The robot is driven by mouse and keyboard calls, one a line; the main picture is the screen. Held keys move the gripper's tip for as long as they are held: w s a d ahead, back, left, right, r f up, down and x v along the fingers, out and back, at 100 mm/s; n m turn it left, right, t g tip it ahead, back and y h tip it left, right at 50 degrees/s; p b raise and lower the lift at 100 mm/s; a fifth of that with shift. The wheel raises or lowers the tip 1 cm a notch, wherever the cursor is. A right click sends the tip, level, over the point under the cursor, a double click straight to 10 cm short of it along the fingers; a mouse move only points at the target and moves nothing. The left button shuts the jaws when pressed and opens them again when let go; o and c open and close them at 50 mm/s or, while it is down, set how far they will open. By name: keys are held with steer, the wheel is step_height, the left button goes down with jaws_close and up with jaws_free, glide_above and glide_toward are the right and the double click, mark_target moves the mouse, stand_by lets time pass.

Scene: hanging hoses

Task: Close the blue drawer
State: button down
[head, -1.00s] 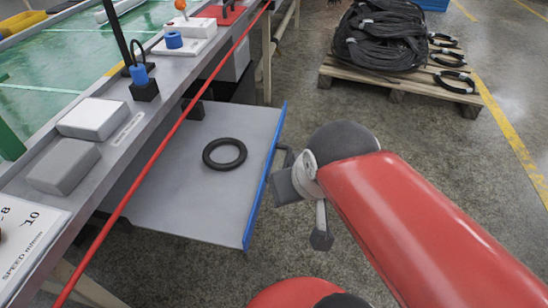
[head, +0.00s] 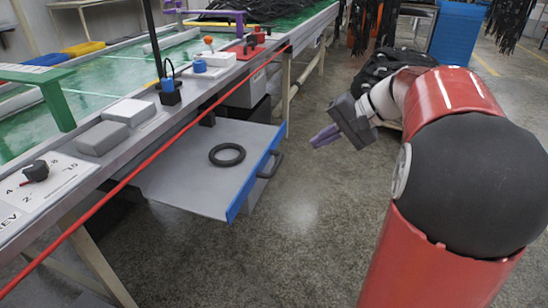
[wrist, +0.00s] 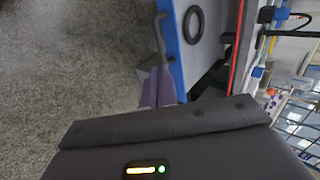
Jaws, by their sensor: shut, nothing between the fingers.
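The blue drawer (head: 255,172) is pulled out from under the workbench in the head view. It has a grey tray, a blue front edge and a dark handle (head: 270,164). A black ring (head: 227,154) lies inside it. My gripper (head: 318,138), with purple fingers, is shut and empty, in the air to the right of the drawer front, apart from it in the head view. In the wrist view the purple fingertips (wrist: 160,72) show beside the blue drawer front (wrist: 170,50) and its handle (wrist: 159,36).
The workbench edge carries a long red cord (head: 150,182) above the drawer. Two grey blocks (head: 102,138) and a dial panel (head: 45,180) sit on the bench. Bare concrete floor (head: 310,215) is free right of the drawer. A pile of black hoses (head: 385,65) is behind my arm.

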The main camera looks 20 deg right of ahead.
steer(key=b+x, duration=0.1)
steer(key=x, duration=0.9)
steer(key=shift+w+a+r, duration=0.1)
steer(key=shift+w+a, duration=0.65)
steer(key=shift+a, duration=0.2)
steer(key=shift+w+a, duration=0.45)
steer(key=shift+a, duration=0.15)
steer(key=shift+a, duration=0.1)
steer(key=p, duration=0.5)
glide_toward(200, 152)
steer(key=w+a, duration=0.1)
steer(key=a, duration=0.1)
steer(key=w+a+f, duration=0.1)
steer(key=w+a, duration=0.1)
steer(key=w+a+f, duration=0.1)
steer(key=a, duration=0.1)
steer(key=shift+w+f, duration=0.15)
steer(key=shift+w, duration=0.1)
